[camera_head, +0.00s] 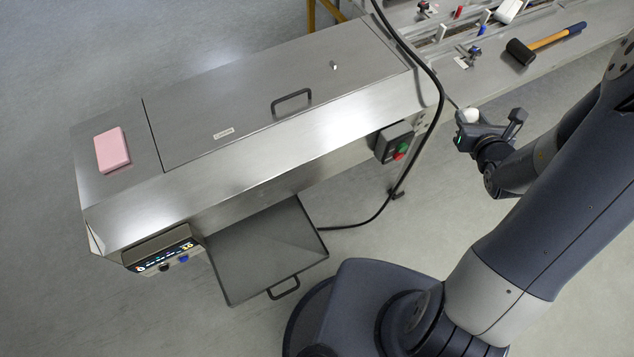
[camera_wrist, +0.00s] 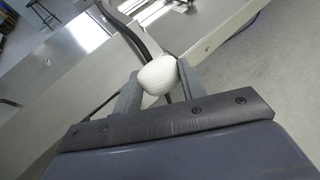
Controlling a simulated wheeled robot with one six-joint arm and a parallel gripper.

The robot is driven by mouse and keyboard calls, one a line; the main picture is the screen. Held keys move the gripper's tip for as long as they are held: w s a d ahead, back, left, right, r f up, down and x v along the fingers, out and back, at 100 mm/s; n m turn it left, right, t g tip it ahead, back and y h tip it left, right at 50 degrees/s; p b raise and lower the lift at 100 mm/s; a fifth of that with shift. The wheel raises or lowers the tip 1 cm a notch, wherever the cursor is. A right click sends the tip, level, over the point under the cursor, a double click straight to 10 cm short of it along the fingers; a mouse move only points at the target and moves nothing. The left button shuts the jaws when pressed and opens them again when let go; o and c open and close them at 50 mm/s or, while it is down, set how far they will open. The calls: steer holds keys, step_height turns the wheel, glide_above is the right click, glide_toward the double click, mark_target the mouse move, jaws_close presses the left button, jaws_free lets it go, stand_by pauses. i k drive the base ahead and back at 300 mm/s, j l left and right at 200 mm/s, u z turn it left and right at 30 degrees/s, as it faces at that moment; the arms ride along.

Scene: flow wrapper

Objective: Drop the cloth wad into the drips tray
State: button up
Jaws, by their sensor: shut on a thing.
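The white cloth wad (camera_wrist: 158,74) is held between the two fingers of my gripper (camera_wrist: 158,88) in the wrist view. In the head view the wad (camera_head: 469,115) shows at the tip of my gripper (camera_head: 480,122), right of the machine and near its conveyor edge. The drips tray (camera_head: 262,248) is a grey, shallow tray with a dark handle. It sticks out low from the front of the machine, well to the left of and below my gripper. The tray looks empty.
A black cable (camera_head: 438,105) hangs between the machine and my gripper. A switch box (camera_head: 394,142) with green and red buttons juts from the machine's front. A pink block (camera_head: 112,150) lies on the machine top. A mallet (camera_head: 545,43) lies on the conveyor bed.

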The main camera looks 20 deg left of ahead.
mark_target(265, 236)
steer(key=k+j+z, duration=0.1)
steer(key=k+j, duration=1.15)
